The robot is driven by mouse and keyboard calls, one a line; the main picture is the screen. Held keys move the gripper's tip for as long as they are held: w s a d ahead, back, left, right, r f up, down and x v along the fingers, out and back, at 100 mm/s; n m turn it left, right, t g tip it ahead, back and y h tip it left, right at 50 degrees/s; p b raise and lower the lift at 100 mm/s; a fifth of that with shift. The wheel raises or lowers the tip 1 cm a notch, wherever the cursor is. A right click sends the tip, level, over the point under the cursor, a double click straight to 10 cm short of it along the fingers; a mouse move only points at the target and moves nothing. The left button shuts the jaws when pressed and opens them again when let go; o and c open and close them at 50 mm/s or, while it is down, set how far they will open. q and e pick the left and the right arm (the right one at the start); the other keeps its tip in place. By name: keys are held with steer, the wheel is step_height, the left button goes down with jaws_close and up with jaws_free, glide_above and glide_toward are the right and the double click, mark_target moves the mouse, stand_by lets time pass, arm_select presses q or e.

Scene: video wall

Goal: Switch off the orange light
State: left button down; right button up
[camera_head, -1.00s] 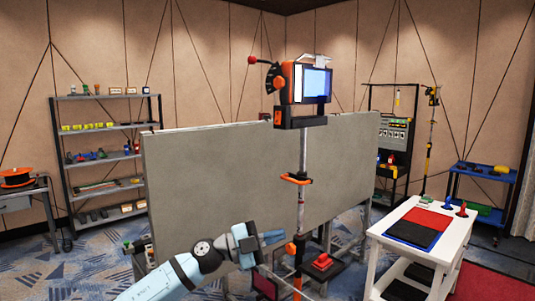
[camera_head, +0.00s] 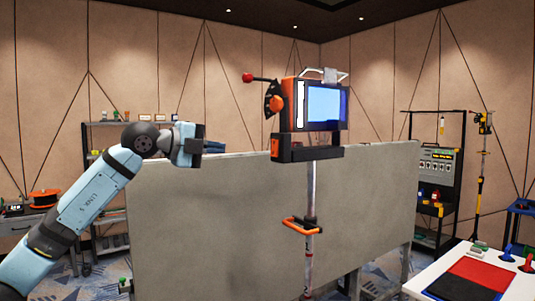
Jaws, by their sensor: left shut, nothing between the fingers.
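My left gripper (camera_head: 213,147) is raised at left of centre, in front of the upper edge of the grey panel. Its dark fingers are shut, empty and point right. They are apart from an orange and black device (camera_head: 310,108) on a pole, to their right. The device has a lit pale blue screen, a lever with a red ball (camera_head: 248,77) and an orange knob (camera_head: 276,103) on its left side. I cannot tell any lit orange light for certain. A far rack (camera_head: 437,165) at right carries a small panel with a yellowish display and small coloured items. My right gripper is not in view.
A wide grey panel (camera_head: 220,215) stands behind the pole (camera_head: 310,210), which has an orange handle (camera_head: 302,226). A white table (camera_head: 425,285) with red and black mats is at lower right. Shelves and an orange reel (camera_head: 44,197) are at left.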

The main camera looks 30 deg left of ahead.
arm_select(q)
steer(key=p, duration=0.6)
glide_toward(273, 153)
steer(key=x, duration=0.6)
steer(key=shift+w+d+r, duration=0.1)
steer(key=shift+w, duration=0.15)
steer(key=shift+w+d, duration=0.2)
steer(key=shift+w, duration=0.3)
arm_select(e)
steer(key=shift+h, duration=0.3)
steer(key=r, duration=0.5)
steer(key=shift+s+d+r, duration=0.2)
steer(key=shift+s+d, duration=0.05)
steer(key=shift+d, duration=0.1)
